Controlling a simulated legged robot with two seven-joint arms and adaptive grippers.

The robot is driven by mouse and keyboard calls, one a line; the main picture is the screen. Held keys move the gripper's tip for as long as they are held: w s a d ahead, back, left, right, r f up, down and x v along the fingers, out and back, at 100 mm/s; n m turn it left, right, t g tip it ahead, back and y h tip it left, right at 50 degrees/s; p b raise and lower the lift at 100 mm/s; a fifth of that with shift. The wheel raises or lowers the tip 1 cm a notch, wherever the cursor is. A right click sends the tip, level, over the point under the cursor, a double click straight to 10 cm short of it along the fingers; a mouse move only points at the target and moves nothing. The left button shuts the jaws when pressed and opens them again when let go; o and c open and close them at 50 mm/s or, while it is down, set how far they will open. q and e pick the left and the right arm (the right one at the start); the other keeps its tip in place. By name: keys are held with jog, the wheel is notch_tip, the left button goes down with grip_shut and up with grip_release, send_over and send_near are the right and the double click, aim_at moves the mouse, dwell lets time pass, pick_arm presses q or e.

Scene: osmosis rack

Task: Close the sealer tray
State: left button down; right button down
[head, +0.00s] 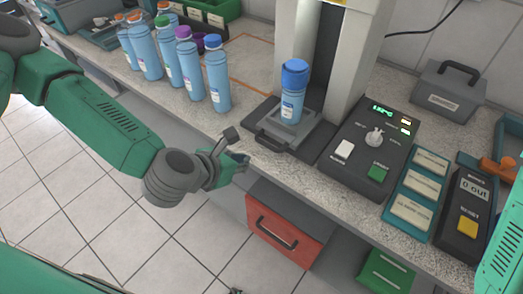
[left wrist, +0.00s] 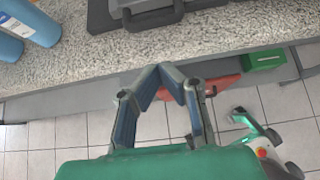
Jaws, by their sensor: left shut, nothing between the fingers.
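The sealer tray (head: 308,137) is a dark flat slide with a bar handle (head: 268,141) at the counter's front edge. It sticks out in front of the pale sealer column (head: 352,60). A blue-capped blue bottle (head: 292,95) stands upright on it. My left gripper (head: 240,158) is just off the counter edge, left of and below the handle, apart from it. In the left wrist view its fingertips (left wrist: 171,68) meet with nothing between them, and the tray handle (left wrist: 152,16) is beyond them. My right gripper is not in view.
Several blue bottles (head: 192,70) stand left of the tray. Right of it are a control panel (head: 372,145) with a knob and a green button, teal label plates (head: 418,195) and a counter box (head: 467,215). A red drawer (head: 283,232) is below the counter.

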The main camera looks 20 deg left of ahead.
pick_arm(q)
jog(key=x, duration=0.2)
jog(key=r+x, duration=0.1)
jog(key=x, duration=0.2)
jog(key=w+p+x, duration=0.1)
jog(key=x, duration=0.2)
jog(key=shift+w+r, duration=0.15)
jog(key=shift+d, duration=0.15)
jog(key=shift+w, duration=0.2)
